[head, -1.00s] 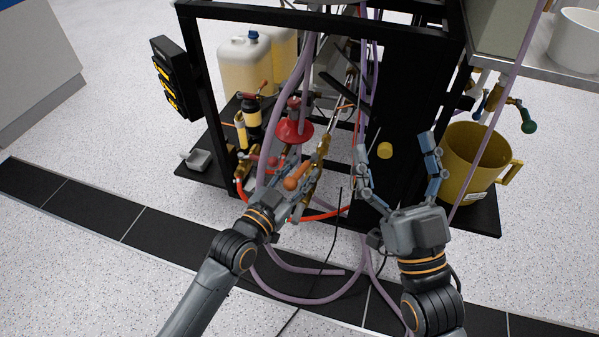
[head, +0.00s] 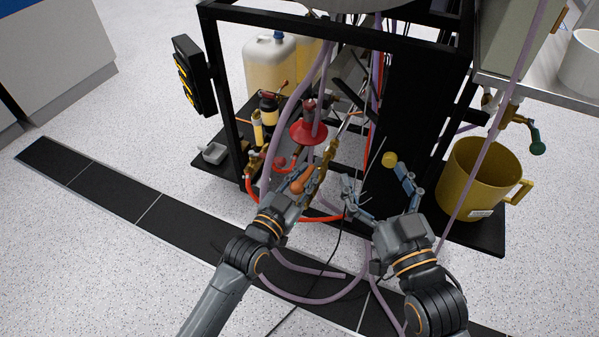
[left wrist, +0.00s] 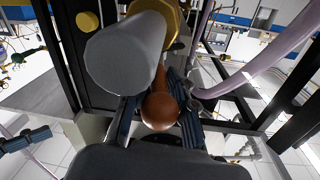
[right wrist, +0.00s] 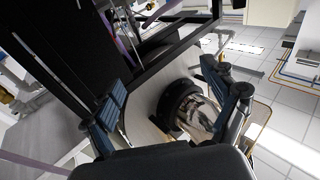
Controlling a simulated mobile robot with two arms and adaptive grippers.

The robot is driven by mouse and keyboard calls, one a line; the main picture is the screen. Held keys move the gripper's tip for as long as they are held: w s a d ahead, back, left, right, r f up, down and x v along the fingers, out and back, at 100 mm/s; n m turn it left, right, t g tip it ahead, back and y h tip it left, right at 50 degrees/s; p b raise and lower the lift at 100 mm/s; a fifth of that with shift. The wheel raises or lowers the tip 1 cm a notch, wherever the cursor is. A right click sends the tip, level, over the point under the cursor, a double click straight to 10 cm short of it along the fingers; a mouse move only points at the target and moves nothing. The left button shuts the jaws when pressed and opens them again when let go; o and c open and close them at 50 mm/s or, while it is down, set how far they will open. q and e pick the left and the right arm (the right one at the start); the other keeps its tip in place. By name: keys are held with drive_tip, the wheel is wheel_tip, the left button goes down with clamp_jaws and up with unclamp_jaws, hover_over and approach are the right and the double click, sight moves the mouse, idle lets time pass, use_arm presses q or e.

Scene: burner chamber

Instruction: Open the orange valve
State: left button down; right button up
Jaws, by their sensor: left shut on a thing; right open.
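The orange valve handle (head: 299,184) is a lever with a rounded end, in front of the brass pipe (head: 325,160) low in the black frame. My left gripper (head: 296,181) is shut on the orange handle. In the left wrist view the handle's round end (left wrist: 160,110) sits between the fingers, with a grey cylinder (left wrist: 122,55) and a brass body above it. My right gripper (head: 380,190) is open and empty, to the right of the valve and in front of the black panel. In the right wrist view its fingers (right wrist: 170,108) are spread apart.
Purple hoses (head: 300,85) hang around the left gripper and loop on the floor. A red cone (head: 309,132) stands behind the valve. A yellow bucket (head: 470,185) sits at the right. The black frame post (head: 225,90) stands at the left.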

use_arm(q)
drive_tip(key=shift+s+d+n+t+y+p, duration=0.2)
drive_tip(key=shift+d+n+t+y+p, duration=0.25)
drive_tip(key=shift+n+y+p, duration=0.45)
use_arm(e)
drive_tip(key=s+d+f+g+h, duration=0.2)
drive_tip(key=f+g, duration=0.4)
drive_tip(key=f, duration=0.4)
drive_tip(key=shift+s+d, duration=0.35)
drive_tip(key=shift+s, duration=0.25)
use_arm(q)
drive_tip(key=c, duration=1.3)
unclamp_jaws()
drive_tip(key=v, duration=1.2)
